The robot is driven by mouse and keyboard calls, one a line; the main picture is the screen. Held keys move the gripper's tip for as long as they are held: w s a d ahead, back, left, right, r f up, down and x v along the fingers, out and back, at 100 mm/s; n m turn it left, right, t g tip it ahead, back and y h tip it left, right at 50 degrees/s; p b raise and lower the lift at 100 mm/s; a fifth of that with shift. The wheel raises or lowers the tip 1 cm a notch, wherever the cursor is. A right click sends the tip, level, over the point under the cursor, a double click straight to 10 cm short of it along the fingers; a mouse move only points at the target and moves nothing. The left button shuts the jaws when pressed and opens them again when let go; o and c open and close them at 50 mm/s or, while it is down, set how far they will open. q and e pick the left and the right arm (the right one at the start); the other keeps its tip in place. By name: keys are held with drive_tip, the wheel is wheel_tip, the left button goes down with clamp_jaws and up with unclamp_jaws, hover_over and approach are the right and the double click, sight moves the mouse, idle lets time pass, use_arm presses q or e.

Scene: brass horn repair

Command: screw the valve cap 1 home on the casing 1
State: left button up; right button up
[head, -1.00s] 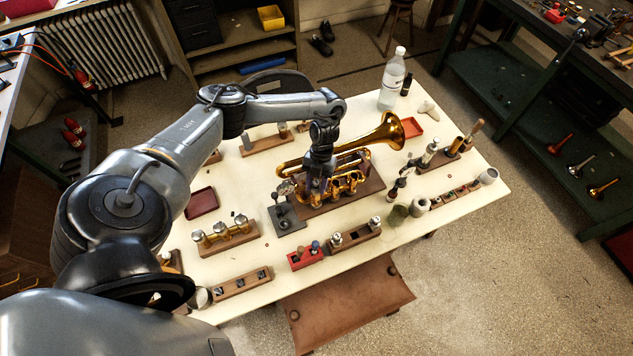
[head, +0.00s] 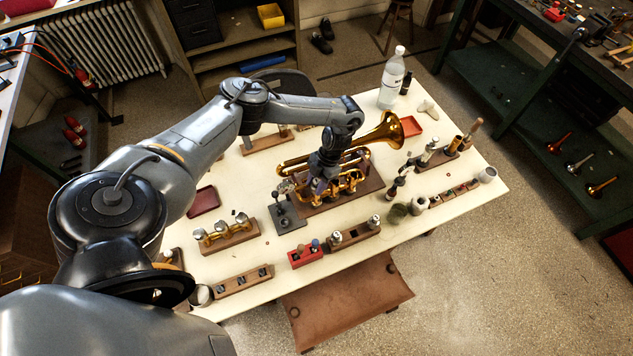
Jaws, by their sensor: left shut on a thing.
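The brass horn (head: 375,142) lies on a brown wooden block (head: 372,184) in the middle of the table, its bell to the upper right. Its valve casings (head: 347,188) stand in a row at the near side. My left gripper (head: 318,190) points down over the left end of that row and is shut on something. Valve cap 1 and casing 1 are too small and too covered by the gripper to tell apart. My right gripper is not in view.
A grey stand (head: 286,215) is just left of the horn block. A red block (head: 305,256) and a wooden rack (head: 354,236) stand in front. A rack of brass parts (head: 228,236) is at left. A bottle (head: 391,78) stands behind. Bare table shows between racks.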

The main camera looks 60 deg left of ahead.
use_arm(q)
drive_tip(key=m+y, duration=0.2)
drive_tip(key=m, duration=0.3)
idle(0.3)
drive_tip(key=o, duration=1.2)
drive_tip(key=shift+o, duration=0.2)
